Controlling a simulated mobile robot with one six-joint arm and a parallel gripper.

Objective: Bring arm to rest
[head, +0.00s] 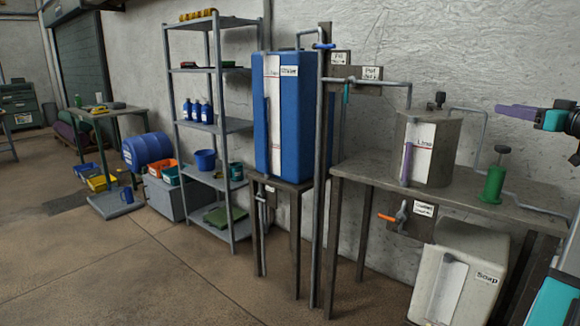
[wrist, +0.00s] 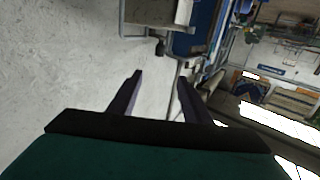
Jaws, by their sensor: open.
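My gripper (head: 510,111) is at the right edge of the head view, raised in the air with its purple fingers pointing left. In the wrist view my gripper (wrist: 160,79) shows two dark fingers held apart with nothing between them, so it is open and empty. In the head view it appears above and to the right of the grey tank labelled Lime (head: 445,148) and the green hand pump (head: 493,184). I cannot tell its exact distance from the wall.
A workbench (head: 360,170) with pipes runs below my gripper. A white Soap container (head: 462,270) stands under it. A tall blue tank (head: 303,125) and a metal shelf (head: 215,127) with blue bottles stand to the left. The concrete floor (head: 130,260) at the left front is clear.

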